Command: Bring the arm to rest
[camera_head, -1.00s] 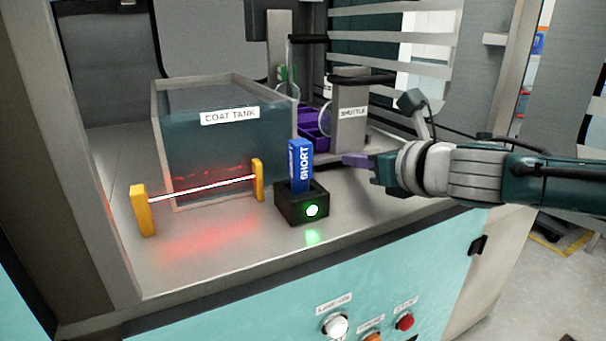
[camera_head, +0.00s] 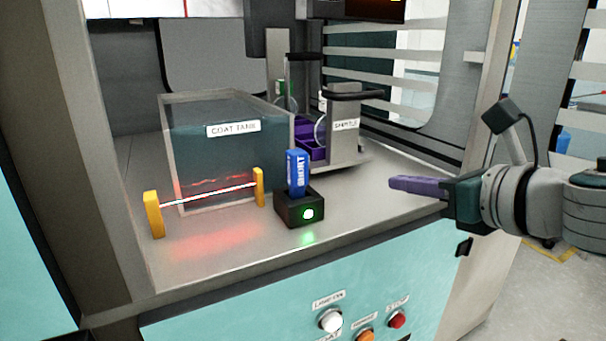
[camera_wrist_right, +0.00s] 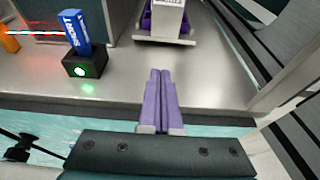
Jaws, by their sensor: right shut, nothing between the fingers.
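My right gripper (camera_head: 392,183) has purple fingers and is at the right, near the front right edge of the bench. In the right wrist view its fingers (camera_wrist_right: 159,75) lie side by side, shut, with nothing between them. A blue block marked SHORT (camera_head: 297,172) stands in a black holder (camera_head: 287,209) with a lit green light, left of the gripper and apart from it. The block also shows in the right wrist view (camera_wrist_right: 75,32), at the upper left. My left gripper is not in view.
The glass COAT TANK (camera_head: 225,160) stands behind a red beam between two yellow posts (camera_head: 154,214) (camera_head: 259,187). A labelled shuttle stand (camera_head: 345,148) with purple trays is at the back. A frame post (camera_head: 487,80) rises at the right. Buttons (camera_head: 331,320) are on the front panel.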

